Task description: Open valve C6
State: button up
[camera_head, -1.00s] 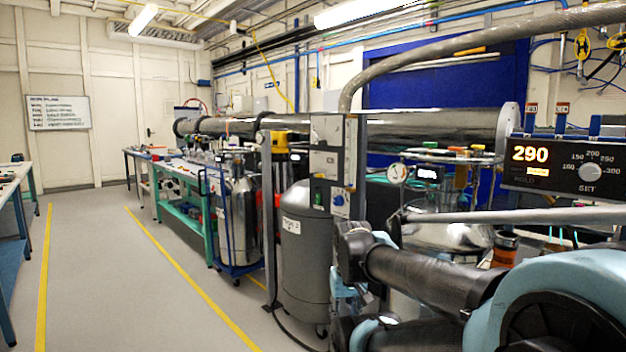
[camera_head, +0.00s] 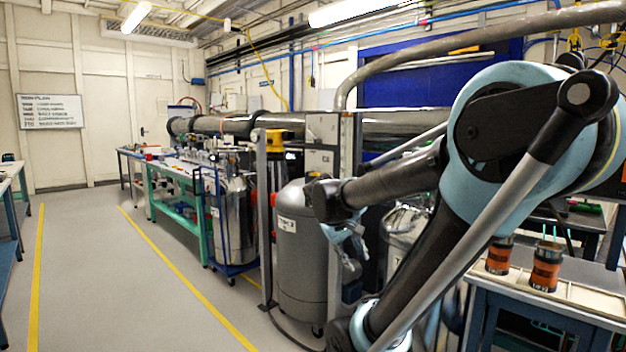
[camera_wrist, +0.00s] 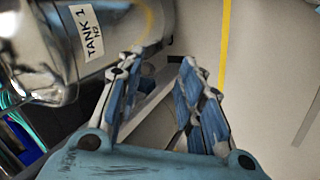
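I cannot make out a valve labelled C6 in either current view. Partly hidden yellow valve handles (camera_head: 608,42) show on the back wall at the top right of the head view, too small to read. My gripper (camera_wrist: 160,62) is open and empty in the wrist view, its two blue-padded fingers apart. A shiny metal tank (camera_wrist: 40,45) labelled TANK 1 lies to the upper left of the fingers, apart from them. In the head view my gripper (camera_head: 345,245) hangs in front of the tanks, and my raised arm hides much of the right side.
A grey tank (camera_head: 300,240) and a shiny cylinder (camera_head: 236,215) on a blue cart stand left of my gripper. Orange-and-black canisters (camera_head: 545,268) stand on a bench (camera_head: 590,296) at right. The floor (camera_head: 120,290) at left is clear.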

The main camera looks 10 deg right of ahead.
jog(key=w+a+r+n+t+h, duration=0.1)
jog(key=w+r+h, duration=0.15)
jog(key=w, duration=0.35)
jog(key=w+r+n+t+h, duration=0.1)
jog(key=w+r, duration=0.3)
jog(key=w, duration=0.2)
jog(key=n+t+h, duration=0.3)
jog(key=t+h, duration=0.3)
send_near(315, 175)
jog(key=x, duration=0.9)
jog(key=shift+d, duration=0.1)
jog(key=shift+c, duration=0.3)
grip_shut()
